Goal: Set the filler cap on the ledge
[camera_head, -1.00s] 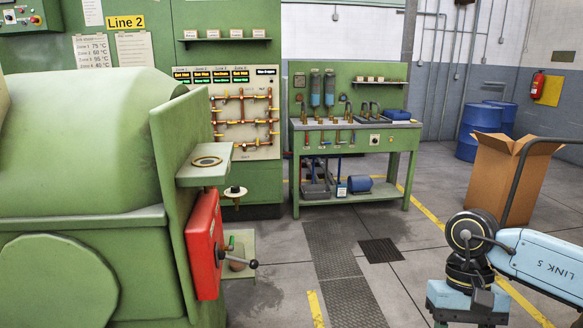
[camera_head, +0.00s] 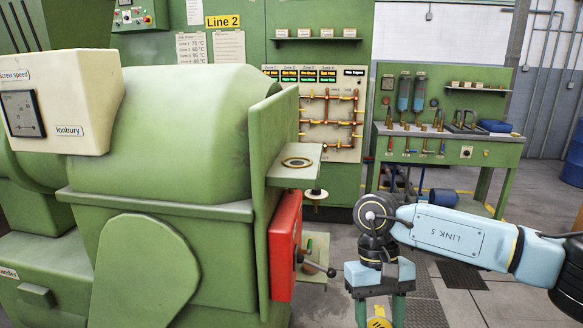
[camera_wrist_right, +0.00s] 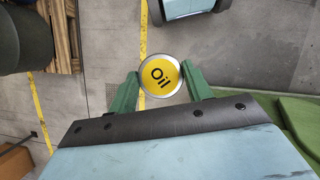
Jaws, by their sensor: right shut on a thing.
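The filler cap (camera_wrist_right: 160,75) is round and yellow with a pale rim and the word "Oil". My right gripper (camera_wrist_right: 160,84) is shut on it, one green finger on each side. In the head view the cap (camera_head: 379,322) shows between the fingers of my right gripper (camera_head: 380,314), cut by the bottom edge. The ledge (camera_head: 283,180) is a small green shelf on the machine's side panel, with a dark, brass-edged ring (camera_head: 297,162) on top. My right gripper is to the right of the ledge and lower in the picture. My left gripper is not in view.
A red box (camera_head: 284,245) with a lever (camera_head: 318,264) is on the panel below the ledge. A pale round piece (camera_head: 316,194) shows behind the ledge. The big green machine (camera_head: 170,130) fills the left. A green workbench (camera_head: 450,145) stands behind my right arm.

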